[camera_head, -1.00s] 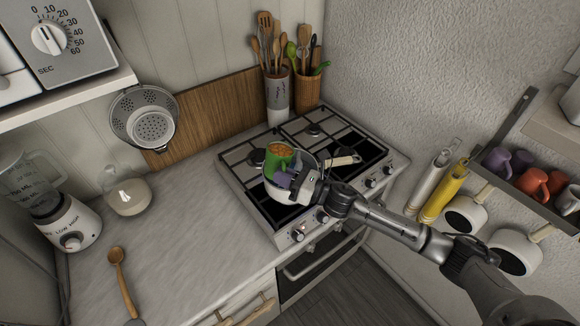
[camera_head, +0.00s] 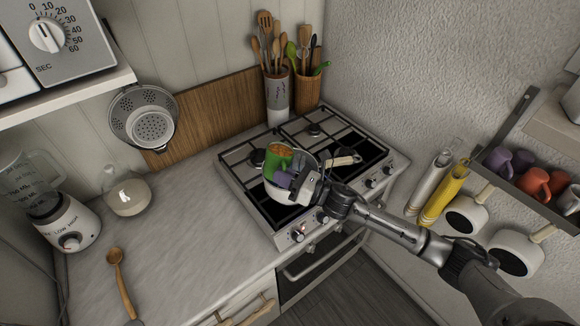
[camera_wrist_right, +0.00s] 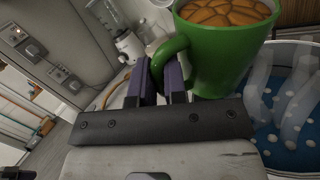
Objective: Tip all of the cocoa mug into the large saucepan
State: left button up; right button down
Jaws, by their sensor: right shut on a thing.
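The green cocoa mug (camera_head: 277,164) is held above the large saucepan (camera_head: 276,191), over the stove. It is roughly upright, and orange-brown contents show near its rim. In the right wrist view the mug (camera_wrist_right: 222,58) is close up, its handle between the purple fingers of my right gripper (camera_wrist_right: 165,85). That right gripper (camera_head: 285,180) is shut on the handle in the head view. The saucepan is white with a light wooden handle; its inside (camera_wrist_right: 268,150) looks blue with white spots and pale translucent shapes in the right wrist view. My left gripper is not in view.
The saucepan stands on the gas stove (camera_head: 245,185). Utensil pots (camera_head: 278,100) stand behind it. A blender (camera_head: 65,222), glass jug (camera_head: 127,195) and wooden spoon (camera_head: 121,275) are on the left counter. Mugs (camera_head: 534,182) and hanging pans (camera_head: 515,252) are at the right wall.

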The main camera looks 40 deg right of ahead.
jog(key=shift+d+r+m+t, duration=0.1)
jog(key=shift+r+m+t, duration=0.5)
jog(key=shift+m, duration=0.4)
dwell(1.7)
jog(key=shift+d+m+t+b, duration=0.2)
jog(key=shift+m+t+b, duration=0.1)
jog(key=shift+m+b, duration=0.5)
dwell(1.7)
jog(key=shift+d+r+m+t, duration=0.2)
jog(key=shift+r+m+t, duration=0.35)
jog(key=shift+m, duration=0.65)
dwell(1.6)
